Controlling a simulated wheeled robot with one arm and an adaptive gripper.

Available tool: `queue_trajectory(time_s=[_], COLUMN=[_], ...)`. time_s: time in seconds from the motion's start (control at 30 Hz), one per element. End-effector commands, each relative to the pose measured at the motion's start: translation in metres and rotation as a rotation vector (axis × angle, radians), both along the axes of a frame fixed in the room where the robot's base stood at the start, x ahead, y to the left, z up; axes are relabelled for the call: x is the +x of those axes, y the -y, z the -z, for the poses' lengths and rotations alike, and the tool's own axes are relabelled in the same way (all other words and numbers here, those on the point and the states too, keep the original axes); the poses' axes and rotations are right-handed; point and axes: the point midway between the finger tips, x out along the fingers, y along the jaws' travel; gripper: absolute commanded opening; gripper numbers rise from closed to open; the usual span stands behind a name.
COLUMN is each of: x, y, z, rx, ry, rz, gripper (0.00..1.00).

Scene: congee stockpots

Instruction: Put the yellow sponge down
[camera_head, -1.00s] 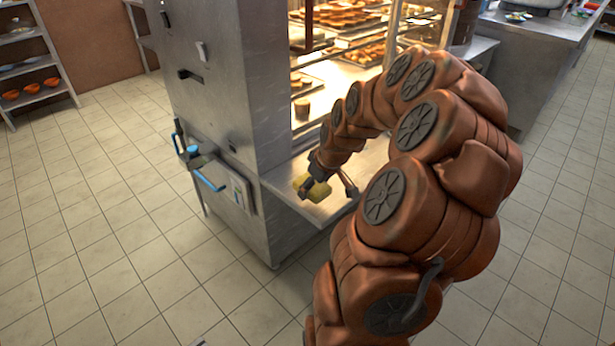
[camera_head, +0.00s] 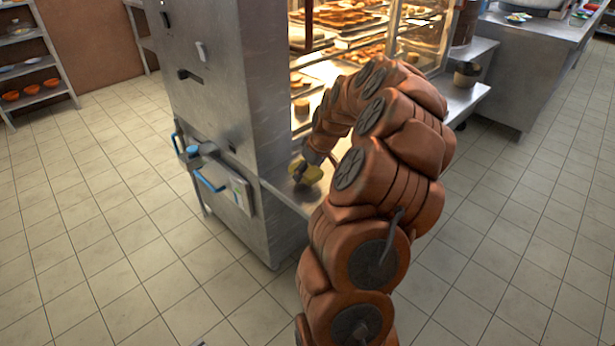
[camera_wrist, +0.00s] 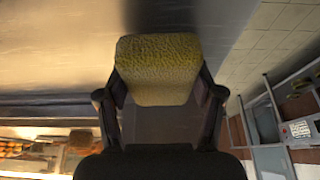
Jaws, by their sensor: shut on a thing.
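The yellow sponge (camera_wrist: 158,68) sits between the two fingers of my gripper (camera_wrist: 160,95) in the wrist view. My gripper is shut on it, with a finger at each side. In the head view the sponge (camera_head: 311,174) shows small at the end of my arm, over the steel ledge (camera_head: 273,189) in front of the lit food cabinet. My gripper (camera_head: 302,170) is partly hidden there by my own arm. I cannot tell whether the sponge touches the ledge.
The steel cabinet side (camera_head: 228,110) stands left of the gripper, with blue handles (camera_head: 210,180) on it. Pastry trays (camera_head: 345,35) fill the lit cabinet behind. A dark pot (camera_head: 467,75) stands on the ledge further right. Tiled floor (camera_head: 110,240) is clear at the left.

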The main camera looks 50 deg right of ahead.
Motion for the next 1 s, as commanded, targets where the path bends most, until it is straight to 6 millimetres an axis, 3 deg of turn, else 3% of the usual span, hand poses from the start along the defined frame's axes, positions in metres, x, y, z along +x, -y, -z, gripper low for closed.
queue_trajectory(time_s=[0.13,0.77,0.8,1.0], x=[-0.001,-0.001,-0.001,-0.001], y=[0.0,0.0,0.0,-0.001], z=[0.02,0.031,0.032,0.032], rx=[0.001,0.0,0.001,0.002], ry=[-0.002,-0.001,-0.001,-0.004], rz=[0.001,0.001,0.001,0.0], gripper=[0.34,0.34,0.68,0.89])
